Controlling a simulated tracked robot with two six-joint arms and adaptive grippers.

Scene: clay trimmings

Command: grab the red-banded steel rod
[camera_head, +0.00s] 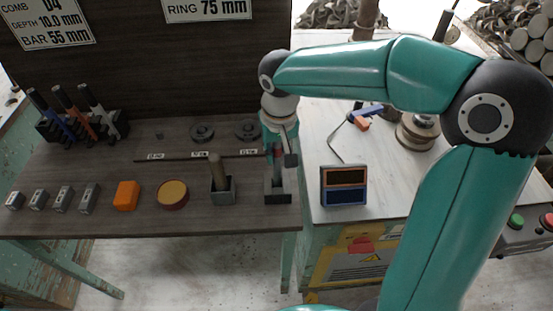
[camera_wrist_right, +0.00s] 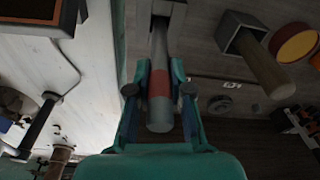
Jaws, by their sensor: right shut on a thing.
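The red-banded steel rod (camera_head: 276,176) stands upright in a small grey holder (camera_head: 270,197) near the front right of the dark bench. In the right wrist view the grey rod (camera_wrist_right: 159,45) shows its red band (camera_wrist_right: 159,84) between the fingers, and its far end reaches into the holder (camera_wrist_right: 168,8). My right gripper (camera_head: 279,152) has come down over the rod's upper part. Its fingers (camera_wrist_right: 159,68) are shut on the rod around the band, one on each side. In the head view the gripper partly hides the rod's top. My left gripper is not in view.
A wooden rod (camera_head: 216,167) stands in a like holder (camera_head: 223,192) just to the left. A red tin with a yellow top (camera_head: 172,192) and an orange block (camera_head: 126,195) lie farther left. A display box (camera_head: 343,190) sits to the right on the pale bench.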

